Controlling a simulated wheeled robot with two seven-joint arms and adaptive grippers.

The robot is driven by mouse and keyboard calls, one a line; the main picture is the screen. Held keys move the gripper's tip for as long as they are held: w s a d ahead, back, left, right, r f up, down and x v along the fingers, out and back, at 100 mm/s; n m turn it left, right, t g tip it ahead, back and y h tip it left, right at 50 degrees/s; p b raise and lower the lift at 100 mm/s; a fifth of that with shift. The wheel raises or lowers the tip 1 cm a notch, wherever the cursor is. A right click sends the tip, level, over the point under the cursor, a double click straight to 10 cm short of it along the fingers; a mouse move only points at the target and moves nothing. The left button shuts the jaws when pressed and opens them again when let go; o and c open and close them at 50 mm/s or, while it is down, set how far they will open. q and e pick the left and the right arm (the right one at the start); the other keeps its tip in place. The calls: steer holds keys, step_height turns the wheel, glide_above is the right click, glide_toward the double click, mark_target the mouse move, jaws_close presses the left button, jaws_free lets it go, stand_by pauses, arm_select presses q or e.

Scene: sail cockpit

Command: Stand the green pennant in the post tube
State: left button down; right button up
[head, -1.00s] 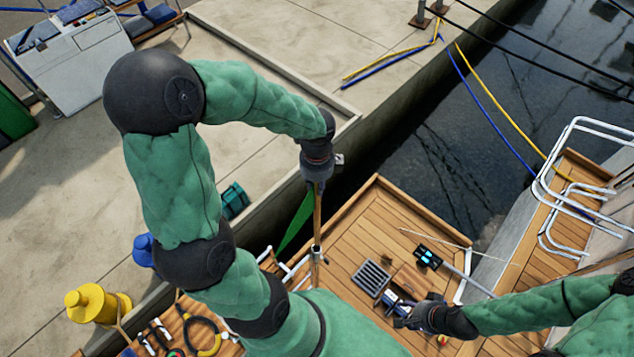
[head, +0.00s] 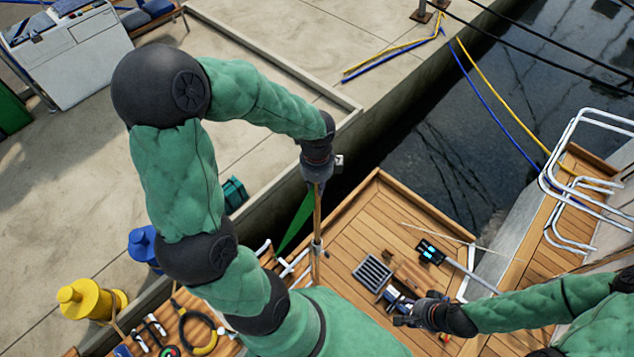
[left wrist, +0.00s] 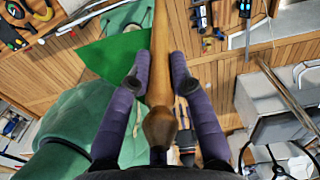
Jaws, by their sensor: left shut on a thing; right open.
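My left gripper (head: 317,186) is shut on the wooden staff of the green pennant (head: 296,222). The staff hangs down steeply from it, with the green cloth on its left. In the left wrist view the staff runs between both fingers (left wrist: 160,72), and the cloth (left wrist: 108,62) spreads to the left. A pale metal collar, apparently the post tube (head: 317,248), shows at the staff's lower part by the deck rail. I cannot tell whether the staff is inside it or in front. My right gripper (head: 404,312) is open over the deck beside a blue object.
A dark grate (head: 373,273) and a dark device with lit blue squares (head: 430,251) lie on the wooden deck. Tools lie on the bench at lower left, near a yellow bollard (head: 90,300). White rails (head: 582,190) stand at right. Water lies behind the deck.

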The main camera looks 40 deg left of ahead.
arm_select(q)
step_height(320, 180, down, 6)
steer(key=b, duration=0.4)
stand_by(0.3)
steer(key=c, duration=1)
jaws_free()
steer(key=shift+r, duration=0.1)
step_height(320, 180, up, 12)
steer(key=shift+f, duration=0.1)
steer(key=shift+s, duration=0.1)
stand_by(0.4)
